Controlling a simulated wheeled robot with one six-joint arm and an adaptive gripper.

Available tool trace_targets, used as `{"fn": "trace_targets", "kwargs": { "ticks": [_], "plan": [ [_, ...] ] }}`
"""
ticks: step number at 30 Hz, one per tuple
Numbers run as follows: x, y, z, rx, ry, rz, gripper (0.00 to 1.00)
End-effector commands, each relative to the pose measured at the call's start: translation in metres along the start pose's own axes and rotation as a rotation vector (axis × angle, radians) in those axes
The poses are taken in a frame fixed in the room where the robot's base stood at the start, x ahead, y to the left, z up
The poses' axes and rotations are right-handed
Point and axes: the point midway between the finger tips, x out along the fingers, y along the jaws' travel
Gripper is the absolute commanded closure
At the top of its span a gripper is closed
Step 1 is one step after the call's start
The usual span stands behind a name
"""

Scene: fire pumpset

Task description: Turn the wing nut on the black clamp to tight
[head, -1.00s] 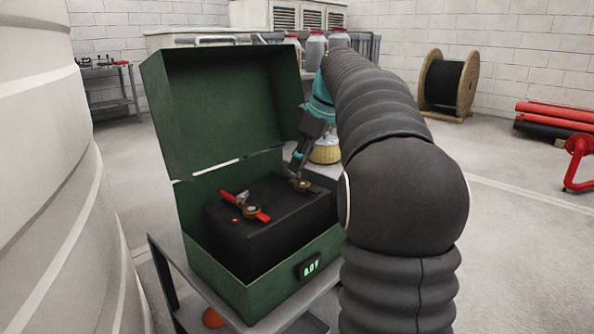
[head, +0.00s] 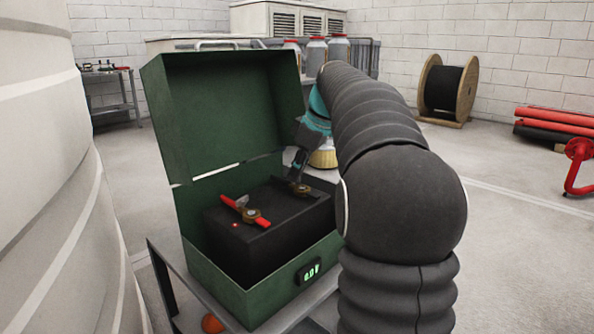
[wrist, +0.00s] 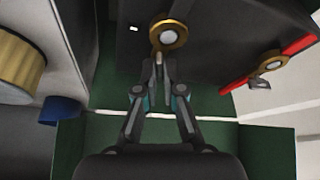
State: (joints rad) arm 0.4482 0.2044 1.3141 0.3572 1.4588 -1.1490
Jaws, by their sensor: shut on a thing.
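The black clamp (head: 297,187) sits on the brass terminal at the far right of the black battery (head: 265,222), inside the open green box (head: 215,115). Its brass ring (wrist: 168,34) shows at the top of the wrist view. My gripper (head: 295,177) reaches down to this clamp from the upper right. In the wrist view my gripper's fingertips (wrist: 159,62) are close together just below the ring, shut on the small wing nut, which they mostly hide. The red clamp (head: 247,211) sits on the nearer terminal, and its own wing nut (wrist: 259,83) shows in the wrist view.
The raised lid stands behind the battery. A small display (head: 309,272) with green digits is on the box's front. The box stands on a grey cart (head: 165,262). A yellowish cylinder (wrist: 18,68) is beside the box. Open floor lies at the right.

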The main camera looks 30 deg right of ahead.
Motion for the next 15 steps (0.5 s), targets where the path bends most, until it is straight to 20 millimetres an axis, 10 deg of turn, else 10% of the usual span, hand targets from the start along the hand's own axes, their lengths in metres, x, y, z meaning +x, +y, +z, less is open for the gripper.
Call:
{"fn": "trace_targets", "kwargs": {
  "ticks": [15],
  "plan": [
    [-0.0009, -0.0037, -0.0012, 0.267, 0.001, 0.111, 1.00]
  ]
}}
